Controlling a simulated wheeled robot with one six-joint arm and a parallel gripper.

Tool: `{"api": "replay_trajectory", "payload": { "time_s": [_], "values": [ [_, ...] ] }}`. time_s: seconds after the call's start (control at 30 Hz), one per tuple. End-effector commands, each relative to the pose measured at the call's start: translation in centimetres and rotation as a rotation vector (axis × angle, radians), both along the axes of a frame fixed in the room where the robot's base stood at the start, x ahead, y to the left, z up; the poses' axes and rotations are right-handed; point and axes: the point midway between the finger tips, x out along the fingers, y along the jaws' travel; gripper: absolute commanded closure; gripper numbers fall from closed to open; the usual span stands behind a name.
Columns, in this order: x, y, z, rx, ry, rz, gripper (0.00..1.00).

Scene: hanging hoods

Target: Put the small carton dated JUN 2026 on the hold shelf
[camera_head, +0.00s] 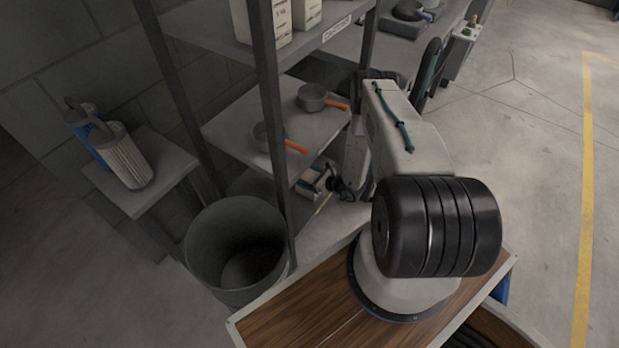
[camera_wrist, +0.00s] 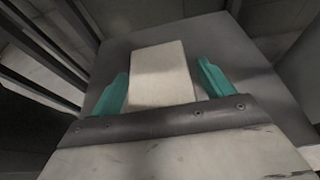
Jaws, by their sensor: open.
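A small pale carton (camera_wrist: 160,72) stands out in the wrist view on a grey surface (camera_wrist: 115,55). No date can be read on the face I see. My gripper (camera_wrist: 164,86) is open, with one teal finger on each side of the carton. Gaps show between the fingers and its sides. In the head view my arm reaches down beside the shelf rack, and my gripper (camera_head: 312,184) is at the low level under the pan shelf, partly hidden. I cannot make out the small carton there. No shelf is readable as the hold shelf.
The rack's upper shelf (camera_head: 225,45) holds white containers (camera_head: 270,18) and a front label. The middle shelf (camera_head: 235,125) holds two pans (camera_head: 312,98) with orange handles. A grey bin (camera_head: 237,235) stands by the rack. A small table (camera_head: 165,190) holds a ribbed cylinder (camera_head: 125,160).

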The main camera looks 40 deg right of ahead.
Motion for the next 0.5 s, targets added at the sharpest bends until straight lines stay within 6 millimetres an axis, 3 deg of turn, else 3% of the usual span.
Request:
{"api": "replay_trajectory", "payload": {
  "time_s": [0.5],
  "values": [
    [-8.7,-3.3,3.4,0.001,0.000,-0.005,0.20]
  ]
}}
